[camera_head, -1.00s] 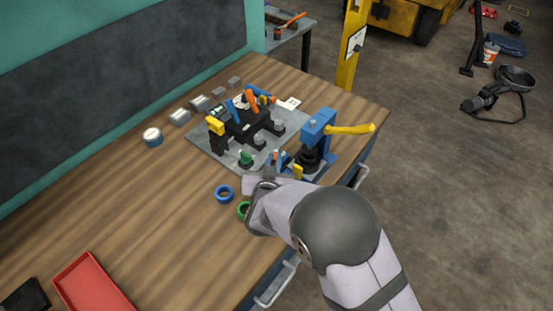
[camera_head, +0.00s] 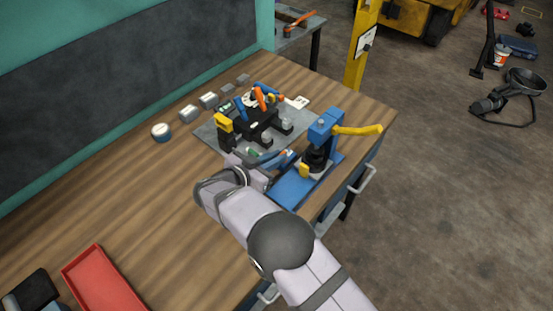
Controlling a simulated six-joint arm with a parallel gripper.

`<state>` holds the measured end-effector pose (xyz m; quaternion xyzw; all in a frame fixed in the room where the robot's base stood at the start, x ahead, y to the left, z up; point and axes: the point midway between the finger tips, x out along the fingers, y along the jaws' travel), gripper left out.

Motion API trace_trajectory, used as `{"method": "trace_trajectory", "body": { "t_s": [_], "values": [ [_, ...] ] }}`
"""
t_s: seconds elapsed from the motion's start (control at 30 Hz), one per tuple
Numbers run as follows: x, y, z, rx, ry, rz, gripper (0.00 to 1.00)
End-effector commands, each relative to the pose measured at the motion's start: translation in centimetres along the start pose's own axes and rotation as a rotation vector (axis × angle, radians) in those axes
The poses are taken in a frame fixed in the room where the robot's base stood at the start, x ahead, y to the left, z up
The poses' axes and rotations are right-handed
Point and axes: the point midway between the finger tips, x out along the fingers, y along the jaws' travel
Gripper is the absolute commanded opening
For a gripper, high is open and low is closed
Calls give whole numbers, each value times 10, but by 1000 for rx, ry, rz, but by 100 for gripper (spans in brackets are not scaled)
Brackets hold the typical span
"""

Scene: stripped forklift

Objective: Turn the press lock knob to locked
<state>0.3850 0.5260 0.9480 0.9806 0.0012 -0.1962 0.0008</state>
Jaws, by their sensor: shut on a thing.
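The blue press (camera_head: 325,130) with its long yellow lever (camera_head: 358,130) stands on a blue base (camera_head: 297,188) at the table's right edge. A small yellow part (camera_head: 303,171) sits low at its front; whether it is the lock knob I cannot tell. My gripper (camera_head: 268,172) is left of the press, low over the table by the grey plate's front edge, apart from the yellow part. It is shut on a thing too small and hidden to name. Blue and orange pieces (camera_head: 284,157) show just beyond the fingers; whether they are held is unclear.
A grey plate (camera_head: 210,133) carries a black fixture (camera_head: 258,122) with blue, orange and yellow parts, close behind my gripper. A round can (camera_head: 161,132) and several grey blocks line the back. A red tray (camera_head: 100,283) lies front left. The table's left middle is clear.

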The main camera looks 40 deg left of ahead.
Motion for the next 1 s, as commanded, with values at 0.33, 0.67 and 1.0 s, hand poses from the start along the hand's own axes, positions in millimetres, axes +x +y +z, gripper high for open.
{"method": "trace_trajectory", "body": {
  "t_s": [0.33, 0.67, 1.0],
  "values": [
    [0, -1, -4, 10, 7, 17, 0],
    [0, -1, -4, 11, 6, 16, 17],
    [-6, -2, -2, 10, 4, 14, 17]
  ]
}}
